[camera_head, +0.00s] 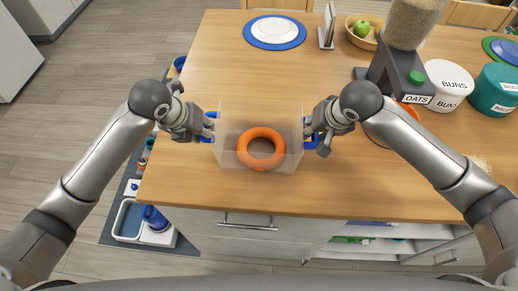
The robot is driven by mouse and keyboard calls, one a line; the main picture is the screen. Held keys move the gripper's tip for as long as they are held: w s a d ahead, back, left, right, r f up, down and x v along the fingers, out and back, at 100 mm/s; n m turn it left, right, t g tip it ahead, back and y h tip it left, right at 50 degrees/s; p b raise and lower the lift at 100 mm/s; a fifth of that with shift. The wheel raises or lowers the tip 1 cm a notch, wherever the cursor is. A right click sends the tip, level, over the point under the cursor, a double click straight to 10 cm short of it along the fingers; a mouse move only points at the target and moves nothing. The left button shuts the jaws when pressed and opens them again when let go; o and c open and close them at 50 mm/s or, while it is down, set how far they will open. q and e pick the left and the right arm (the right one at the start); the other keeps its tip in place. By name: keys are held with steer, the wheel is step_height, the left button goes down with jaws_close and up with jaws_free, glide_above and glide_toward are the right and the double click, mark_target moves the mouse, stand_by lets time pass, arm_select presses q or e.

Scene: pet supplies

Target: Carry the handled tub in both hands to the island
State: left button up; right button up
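The handled tub (229,118) is a clear box with a blue handle on each side, seen in the head view over the front part of the wooden table top. An orange ring (260,132) lies inside it. My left gripper (207,130) is at the left blue handle (212,116), and its fingers appear closed around it. My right gripper (315,132) is at the right blue handle (308,120), also appearing closed around it. The fingertips partly hide both handles. I cannot tell whether the tub rests on the wood or hangs just above it.
The wooden counter (210,60) is clear behind the tub. A blue-rimmed plate (274,31) is at the back. An oats dispenser (400,70), a white buns canister (449,86) and a teal canister (495,92) stand right. A mat with blue trays (129,219) lies on the floor, lower left.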

arm_select(q)
steer(key=shift+o, duration=0.5)
steer(key=shift+s+d, duration=0.1)
steer(key=shift+d, duration=0.1)
arm_select(e)
steer(key=shift+o, duration=0.5)
steer(key=shift+a, duration=0.2)
arm_select(q)
steer(key=shift+o, duration=0.4)
arm_select(e)
steer(key=shift+s, duration=0.1)
